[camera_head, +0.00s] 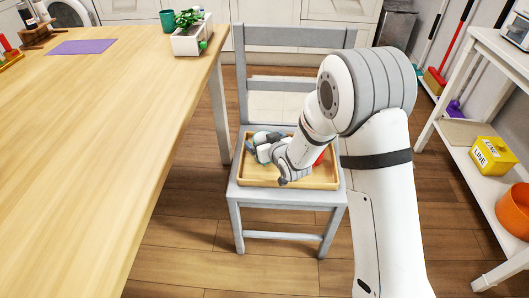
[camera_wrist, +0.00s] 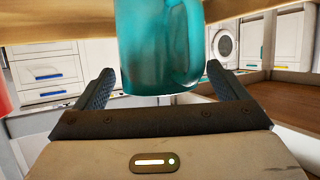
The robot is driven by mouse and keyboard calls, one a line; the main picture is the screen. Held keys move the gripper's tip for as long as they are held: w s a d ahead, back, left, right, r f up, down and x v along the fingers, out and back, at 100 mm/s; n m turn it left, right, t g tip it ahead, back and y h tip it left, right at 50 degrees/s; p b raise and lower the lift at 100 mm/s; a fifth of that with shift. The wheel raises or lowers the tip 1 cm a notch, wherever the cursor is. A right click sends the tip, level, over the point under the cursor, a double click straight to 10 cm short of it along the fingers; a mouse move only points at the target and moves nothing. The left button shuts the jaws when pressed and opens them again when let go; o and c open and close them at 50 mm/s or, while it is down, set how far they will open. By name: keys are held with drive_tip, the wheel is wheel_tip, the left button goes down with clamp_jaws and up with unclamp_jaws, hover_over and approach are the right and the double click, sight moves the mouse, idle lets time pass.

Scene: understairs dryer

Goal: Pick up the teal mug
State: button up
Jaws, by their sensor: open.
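The teal mug (camera_wrist: 155,45) fills the upper middle of the wrist view, its handle at its right side. Its top is cut off by the picture edge. My gripper (camera_wrist: 160,88) is open, with one finger on each side of the mug's lower part; I cannot tell whether either finger touches it. In the head view, my gripper (camera_head: 264,148) is low over the wooden tray (camera_head: 262,181) on the grey chair. A bit of teal (camera_head: 262,135) shows beside it, mostly hidden by the gripper.
A red thing (camera_head: 320,158) lies in the tray beside my wrist. The grey chair (camera_head: 290,205) stands by the wooden table (camera_head: 110,120). A dark green cup (camera_head: 167,21) and a white planter (camera_head: 192,40) stand on the table. A white shelf (camera_head: 465,150) is at the right.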

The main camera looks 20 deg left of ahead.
drive_tip(key=shift+w+a+f, duration=0.15)
drive_tip(key=shift+w+a, duration=0.1)
drive_tip(key=shift+w, duration=0.05)
drive_tip(key=c, duration=1.2)
